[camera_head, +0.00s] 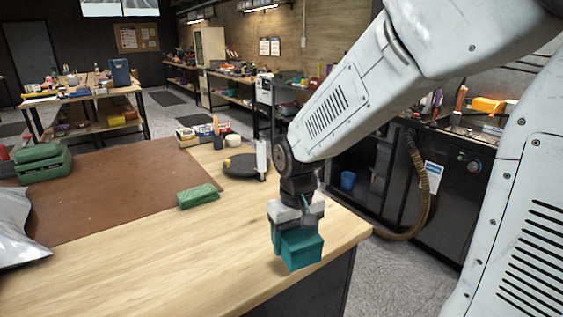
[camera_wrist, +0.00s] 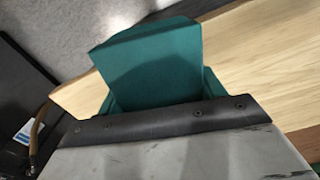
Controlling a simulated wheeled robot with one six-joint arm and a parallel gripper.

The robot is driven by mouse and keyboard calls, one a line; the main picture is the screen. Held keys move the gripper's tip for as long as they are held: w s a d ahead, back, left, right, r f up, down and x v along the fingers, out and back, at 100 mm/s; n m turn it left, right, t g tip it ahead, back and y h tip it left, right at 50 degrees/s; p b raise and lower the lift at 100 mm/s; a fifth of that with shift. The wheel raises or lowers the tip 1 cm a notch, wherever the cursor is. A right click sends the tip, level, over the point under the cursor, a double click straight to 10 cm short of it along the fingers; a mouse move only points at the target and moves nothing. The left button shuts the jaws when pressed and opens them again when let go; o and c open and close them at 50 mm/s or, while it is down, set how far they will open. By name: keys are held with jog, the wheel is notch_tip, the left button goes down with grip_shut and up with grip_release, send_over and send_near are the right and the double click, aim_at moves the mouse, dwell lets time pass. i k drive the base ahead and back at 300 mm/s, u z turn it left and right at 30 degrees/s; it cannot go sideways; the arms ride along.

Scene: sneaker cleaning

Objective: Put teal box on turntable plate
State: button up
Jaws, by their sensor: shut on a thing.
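The teal box (camera_head: 303,251) is at the right front part of the wooden table (camera_head: 150,275). My gripper (camera_head: 296,222) is shut on it from above. I cannot tell whether its underside touches the table top. In the wrist view the teal box (camera_wrist: 152,62) fills the upper middle, beyond the dark edge of my gripper (camera_wrist: 165,122), which hides its lower part. The turntable plate (camera_head: 238,166) looks like a dark round disc farther back on the table, left of my arm and apart from the box.
A white cylinder (camera_head: 261,157) stands at the plate's right side. A green block (camera_head: 198,196) lies between plate and box, to the left. A brown mat (camera_head: 100,190), a green case (camera_head: 43,163) and a silvery bag (camera_head: 15,230) occupy the left. Bare wood lies in front.

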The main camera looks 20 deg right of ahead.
aim_at(246, 162)
jog(key=z, duration=1.75)
jog(key=i, duration=3.1)
jog(key=u, duration=1.95)
jog(key=i, duration=0.85)
jog(key=u, duration=1.95)
